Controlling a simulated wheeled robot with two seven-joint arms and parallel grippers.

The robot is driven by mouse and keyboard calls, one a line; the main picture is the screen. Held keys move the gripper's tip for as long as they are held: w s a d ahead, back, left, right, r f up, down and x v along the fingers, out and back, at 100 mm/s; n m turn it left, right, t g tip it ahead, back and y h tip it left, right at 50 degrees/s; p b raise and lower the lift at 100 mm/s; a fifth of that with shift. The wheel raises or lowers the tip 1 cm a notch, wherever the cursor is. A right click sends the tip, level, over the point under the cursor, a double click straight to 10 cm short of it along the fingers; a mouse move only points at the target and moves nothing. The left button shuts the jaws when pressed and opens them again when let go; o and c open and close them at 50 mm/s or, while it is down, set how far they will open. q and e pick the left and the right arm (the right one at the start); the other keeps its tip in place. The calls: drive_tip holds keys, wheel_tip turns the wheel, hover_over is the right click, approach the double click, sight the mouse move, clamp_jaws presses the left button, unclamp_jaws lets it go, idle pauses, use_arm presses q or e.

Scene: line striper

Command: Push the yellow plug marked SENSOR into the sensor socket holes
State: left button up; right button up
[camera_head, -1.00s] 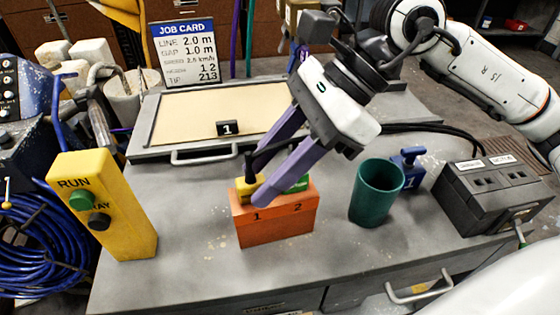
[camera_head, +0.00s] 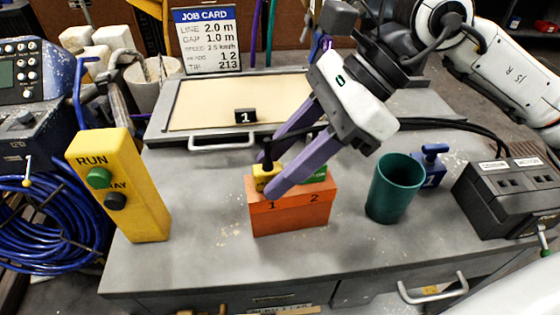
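The yellow plug (camera_head: 265,177) stands in the left place, marked 1, of an orange block (camera_head: 290,218). Its black top end and cable show above it; any marking on it cannot be read. My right gripper (camera_head: 268,176) reaches down from the upper right, its two purple fingers apart and either side of the yellow plug. Whether they press on it cannot be told. A dark box (camera_head: 482,205) at the right has dark openings (camera_head: 510,182) and small white labels on top, too small to read surely. My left gripper is not in view.
A green plug (camera_head: 317,175) sits in place 2 of the block. A green cup (camera_head: 394,188) and a blue-handled item (camera_head: 432,165) stand between block and dark box. A yellow RUN box (camera_head: 118,187) is at left. A shallow tray (camera_head: 165,122) lies behind.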

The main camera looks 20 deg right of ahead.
clamp_jaws()
drive_tip(key=shift+r+p, duration=0.4)
drive_tip(key=shift+r, duration=0.35)
drive_tip(key=shift+r+p, duration=1.1)
drive_tip(key=shift+r, duration=0.6)
